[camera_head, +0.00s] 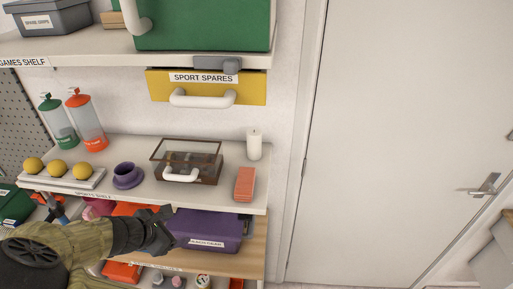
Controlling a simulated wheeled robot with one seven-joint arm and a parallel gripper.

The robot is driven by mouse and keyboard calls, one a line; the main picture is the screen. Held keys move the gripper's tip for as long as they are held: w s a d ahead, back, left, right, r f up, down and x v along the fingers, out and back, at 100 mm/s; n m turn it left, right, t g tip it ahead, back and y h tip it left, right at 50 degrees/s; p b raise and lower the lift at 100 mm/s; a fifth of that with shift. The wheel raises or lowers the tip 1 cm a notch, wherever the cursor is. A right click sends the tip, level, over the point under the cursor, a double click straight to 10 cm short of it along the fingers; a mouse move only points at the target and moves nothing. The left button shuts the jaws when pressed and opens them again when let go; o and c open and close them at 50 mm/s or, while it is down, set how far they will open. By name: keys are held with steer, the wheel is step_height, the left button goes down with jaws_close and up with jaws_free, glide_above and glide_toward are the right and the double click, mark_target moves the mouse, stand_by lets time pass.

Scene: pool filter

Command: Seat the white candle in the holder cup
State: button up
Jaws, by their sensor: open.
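The white candle (254,146) stands upright at the back right of the middle shelf, close to the wall. A purple cup on a wide round base (127,176), which looks like the holder cup, stands on the left half of the same shelf. No candle shows in it. My gripper (166,222) is dark and open, in front of the shelf's front edge and below the cup in the picture. It appears empty and is apart from both cup and candle. Its fingertips are small and partly lost against the dark hand.
A brown clear-lidded box (197,172) with a white handle stands between cup and candle. An orange block (244,184) lies in front of the candle. Yellow balls (56,168) sit on a rack at left. A yellow drawer (240,92) hangs above. A purple case (220,226) lies below.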

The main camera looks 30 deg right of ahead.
steer(key=s+d+f+m+g+y, duration=0.35)
steer(key=s+d+m, duration=0.2)
steer(key=m, duration=0.25)
steer(key=s+d+r+m+t+y, duration=0.2)
steer(key=r+m, duration=0.4)
steer(key=m, duration=0.6)
steer(key=shift+s+d+r+y+b, duration=0.2)
steer(key=shift+s+d+y+b, duration=0.15)
steer(key=shift+s+d+y, duration=0.75)
steer(key=shift+w+d+h, duration=0.1)
steer(key=shift+d+h, duration=0.05)
steer(key=shift+h, duration=0.1)
